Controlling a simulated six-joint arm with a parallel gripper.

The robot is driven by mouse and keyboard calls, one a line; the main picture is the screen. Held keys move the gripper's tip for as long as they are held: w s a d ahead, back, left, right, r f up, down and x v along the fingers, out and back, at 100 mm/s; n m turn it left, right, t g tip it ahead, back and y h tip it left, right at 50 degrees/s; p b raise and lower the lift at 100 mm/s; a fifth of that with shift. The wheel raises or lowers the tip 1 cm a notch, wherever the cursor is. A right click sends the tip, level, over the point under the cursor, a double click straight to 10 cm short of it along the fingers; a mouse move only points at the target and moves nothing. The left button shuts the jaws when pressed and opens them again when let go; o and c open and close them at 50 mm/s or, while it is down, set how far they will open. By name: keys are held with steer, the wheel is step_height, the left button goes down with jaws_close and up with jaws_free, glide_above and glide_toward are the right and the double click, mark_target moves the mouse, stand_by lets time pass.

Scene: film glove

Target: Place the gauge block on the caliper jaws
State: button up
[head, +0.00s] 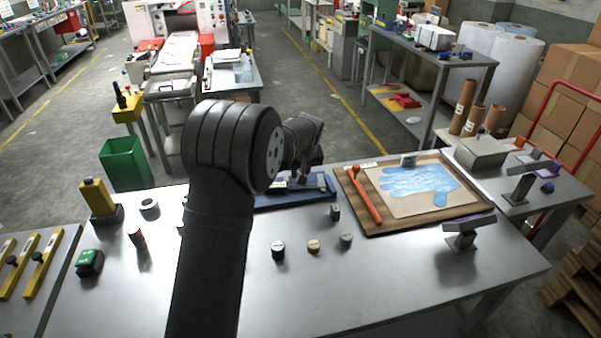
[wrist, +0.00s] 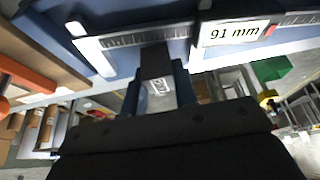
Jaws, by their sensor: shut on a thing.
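My gripper (wrist: 158,85) is shut on a dark gauge block (wrist: 156,66) with a small pale marking, between its two fingers in the wrist view. The silver caliper (wrist: 130,40) lies beyond the block on a blue surface, its display (wrist: 235,33) reading 91 mm. The block's far end overlaps the caliper's scale in the picture; I cannot tell whether they touch. In the head view my gripper (head: 304,180) is low over the blue tray (head: 265,203) with the caliper, and my arm hides part of the tray. The block cannot be made out there.
A wooden board (head: 385,222) with a blue glove (head: 415,183) and a red-orange tool (head: 365,194) lies right of the tray. A small grey block (head: 335,213) and several round weights (head: 313,246) stand in front. A metal stand (head: 463,236) is at the right.

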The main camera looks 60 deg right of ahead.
steer(key=shift+f, duration=0.2)
steer(key=o, duration=0.7)
steer(key=shift+f, duration=0.15)
steer(key=v, duration=1.2)
steer(key=shift+r, duration=0.2)
